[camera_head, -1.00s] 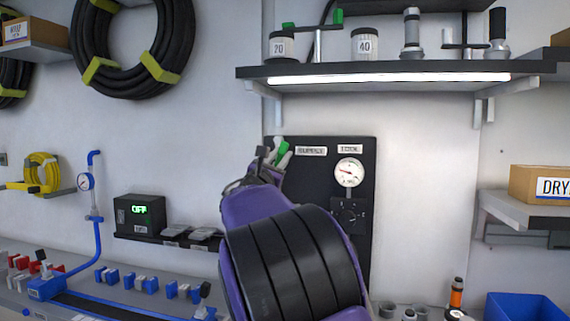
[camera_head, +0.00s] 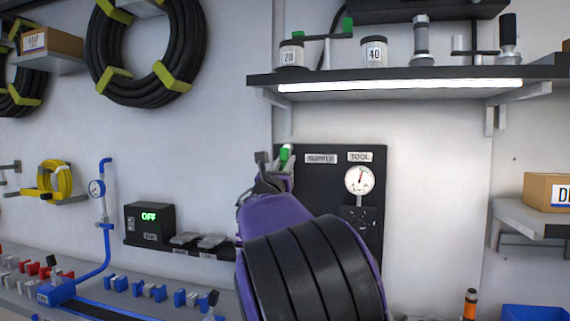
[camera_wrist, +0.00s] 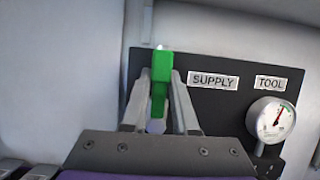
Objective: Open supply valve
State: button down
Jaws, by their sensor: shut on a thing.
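The green supply valve handle (camera_wrist: 159,85) stands close to upright between my two fingers in the wrist view, left of the SUPPLY label (camera_wrist: 213,80). My gripper (camera_wrist: 160,105) is shut on it. In the head view the green handle (camera_head: 286,155) shows only in part at the upper left of the black panel (camera_head: 330,181); my wrist and fingers hide the rest of the valve. The gauge (camera_head: 359,180) under the TOOL label (camera_head: 360,157) has its needle pointing up; it also shows in the wrist view (camera_wrist: 271,120).
A lit shelf (camera_head: 400,84) with jars and fittings juts out above the panel. A black box reading OFF (camera_head: 150,220) stands on a small ledge to the left. A regulator knob (camera_head: 360,221) sits below the gauge.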

jog(key=shift+a, duration=0.1)
jog(key=c, duration=0.7)
grip_release()
jog(key=shift+s+f, duration=0.1)
jog(key=b+v, duration=0.1)
jog(key=v, duration=1.6)
jog(key=shift+s+b, duration=0.15)
jog(key=shift+b, duration=0.25)
